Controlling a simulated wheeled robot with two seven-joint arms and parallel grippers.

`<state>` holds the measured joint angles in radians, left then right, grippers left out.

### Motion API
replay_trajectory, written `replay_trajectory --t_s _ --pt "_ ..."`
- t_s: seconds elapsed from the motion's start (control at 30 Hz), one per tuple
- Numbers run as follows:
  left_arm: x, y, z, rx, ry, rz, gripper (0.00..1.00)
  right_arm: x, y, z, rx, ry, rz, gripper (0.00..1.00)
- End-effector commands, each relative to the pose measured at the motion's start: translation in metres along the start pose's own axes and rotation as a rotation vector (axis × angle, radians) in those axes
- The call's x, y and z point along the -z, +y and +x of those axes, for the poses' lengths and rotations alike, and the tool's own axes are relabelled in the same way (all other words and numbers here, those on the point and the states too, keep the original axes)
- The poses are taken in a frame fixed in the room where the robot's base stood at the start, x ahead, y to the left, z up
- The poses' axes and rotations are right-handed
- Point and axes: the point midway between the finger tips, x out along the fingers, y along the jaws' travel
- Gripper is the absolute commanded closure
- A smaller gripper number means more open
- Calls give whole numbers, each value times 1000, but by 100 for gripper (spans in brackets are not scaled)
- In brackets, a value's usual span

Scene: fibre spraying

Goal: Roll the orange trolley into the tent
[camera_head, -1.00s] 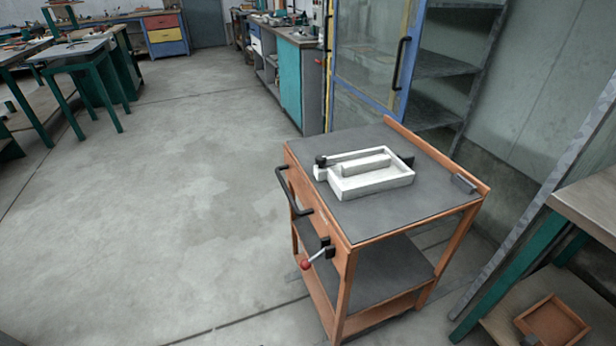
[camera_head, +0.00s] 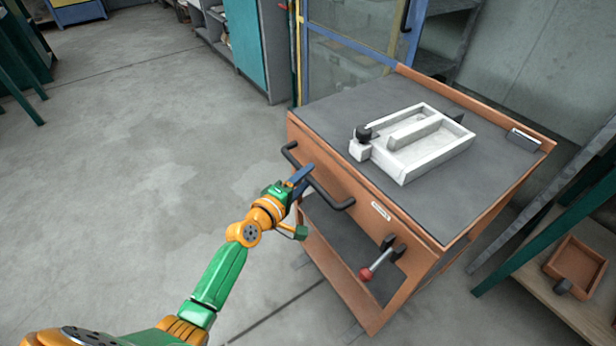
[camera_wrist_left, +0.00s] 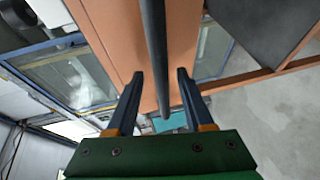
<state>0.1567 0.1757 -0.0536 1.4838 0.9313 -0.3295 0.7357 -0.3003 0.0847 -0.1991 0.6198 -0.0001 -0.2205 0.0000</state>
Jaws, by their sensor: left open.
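The orange trolley (camera_head: 349,216) stands on the floor right of centre in the head view, with a grey top and a lower shelf. A black bar handle (camera_head: 322,183) is on its near side, and a lever with a red knob (camera_head: 366,273) sits further right. My left gripper (camera_head: 300,180) is at the handle. In the left wrist view the open fingers (camera_wrist_left: 159,75) point at the trolley's orange panel (camera_wrist_left: 110,30), and the dark handle bar (camera_wrist_left: 154,50) runs between them, not clamped. My right gripper is not in view.
A white tray-like frame (camera_head: 440,155) lies on the trolley top. A blue-framed glass cabinet (camera_head: 350,50) stands behind the trolley. A shelf with an orange box (camera_head: 577,262) is at the right. The floor (camera_head: 130,190) to the left is clear.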

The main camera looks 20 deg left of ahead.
Motion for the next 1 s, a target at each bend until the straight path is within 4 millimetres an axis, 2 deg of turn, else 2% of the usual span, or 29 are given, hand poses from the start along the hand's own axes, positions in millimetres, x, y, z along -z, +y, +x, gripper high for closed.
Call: replay_trajectory --t_s 0.13,0.37,0.4,0.5,0.6,1.0 --pt "0 -2 14 1 1 1 48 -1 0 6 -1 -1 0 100" --pt "0 0 15 2 0 3 48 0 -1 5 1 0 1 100" --pt "0 0 15 2 0 3 51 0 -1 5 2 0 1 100" --pt "0 -1 15 2 0 3 78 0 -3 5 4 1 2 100" --pt "0 -1 15 2 1 3 100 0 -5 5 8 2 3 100" --pt "0 -1 15 2 1 3 100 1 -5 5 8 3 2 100"
